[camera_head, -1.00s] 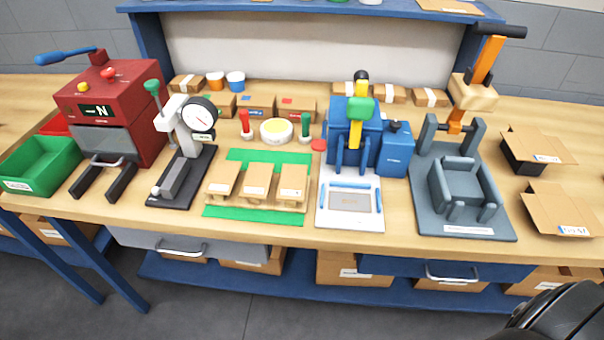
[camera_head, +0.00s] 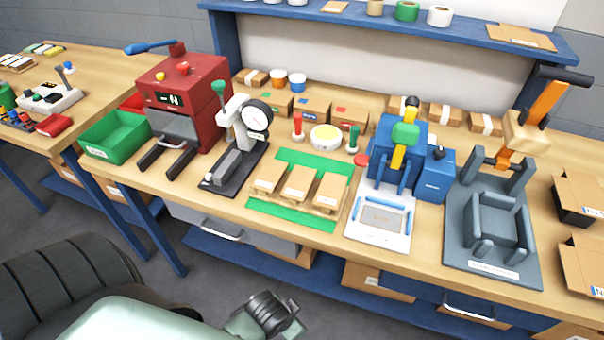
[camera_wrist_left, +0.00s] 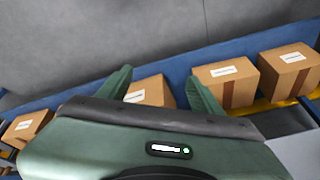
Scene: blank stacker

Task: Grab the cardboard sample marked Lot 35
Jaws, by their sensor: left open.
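Three tan cardboard blanks, the left one (camera_head: 270,176), the middle one (camera_head: 300,183) and the right one (camera_head: 331,191), lie side by side on a rack over a green mat (camera_head: 262,211). Two folded cardboard pieces, the back one (camera_head: 581,190) and the front one (camera_head: 584,262), sit at the right edge, partly cut off. I cannot read a Lot 35 mark on any of them. My left gripper (camera_wrist_left: 160,84) is open and empty in the left wrist view, apart from the cardboard samples, with boxes beyond its fingers. My right gripper is out of view.
A red machine (camera_head: 185,95), a dial gauge stand (camera_head: 235,150), a blue press (camera_head: 398,150) and a grey fixture (camera_head: 492,225) crowd the bench. A green bin (camera_head: 117,137) stands left. Boxes (camera_wrist_left: 225,82) fill a blue lower shelf (camera_wrist_left: 90,83).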

